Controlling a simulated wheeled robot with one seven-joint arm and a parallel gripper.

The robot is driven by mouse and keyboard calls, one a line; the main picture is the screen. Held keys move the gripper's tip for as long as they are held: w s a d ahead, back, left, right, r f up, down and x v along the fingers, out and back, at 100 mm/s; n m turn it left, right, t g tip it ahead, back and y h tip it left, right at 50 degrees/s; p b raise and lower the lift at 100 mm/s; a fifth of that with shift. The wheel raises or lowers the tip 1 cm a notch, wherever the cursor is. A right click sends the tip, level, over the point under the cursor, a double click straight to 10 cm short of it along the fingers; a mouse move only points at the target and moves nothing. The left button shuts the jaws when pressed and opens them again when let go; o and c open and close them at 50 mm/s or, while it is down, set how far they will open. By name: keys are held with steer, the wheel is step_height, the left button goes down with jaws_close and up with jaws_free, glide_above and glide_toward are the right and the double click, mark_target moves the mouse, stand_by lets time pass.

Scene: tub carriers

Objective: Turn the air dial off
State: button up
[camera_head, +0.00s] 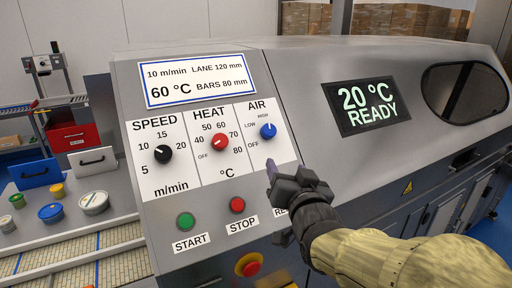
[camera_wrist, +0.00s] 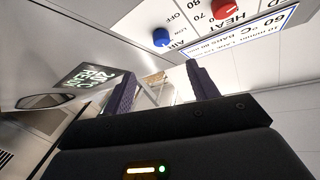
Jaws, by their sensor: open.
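The air dial (camera_head: 267,131) is a blue knob at the right of the control panel, with OFF, LOW and HIGH printed around its left and top. Its white mark seems to point up, towards HIGH, but it is small. In the wrist view the dial (camera_wrist: 161,38) is near the top, beyond the fingertips and apart from them. My gripper (camera_head: 285,174) is just below and right of the dial in the head view, not touching it. In the wrist view my gripper (camera_wrist: 164,70) has its two fingers spread with nothing between them.
The red heat dial (camera_head: 220,142) and black speed dial (camera_head: 162,154) sit left of the air dial. Below are the green start button (camera_head: 186,221), red stop button (camera_head: 237,205) and an emergency stop (camera_head: 249,264). The display (camera_head: 367,105) reads 20 °C READY.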

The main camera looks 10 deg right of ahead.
steer(key=shift+r, duration=0.2)
steer(key=p, duration=1.1)
glide_toward(270, 134)
steer(key=w+p, duration=0.1)
steer(key=w, duration=0.3)
steer(key=w+p, duration=0.2)
steer(key=w, duration=0.3)
steer(key=shift+w+a+f, duration=0.15)
steer(key=shift+w, duration=0.05)
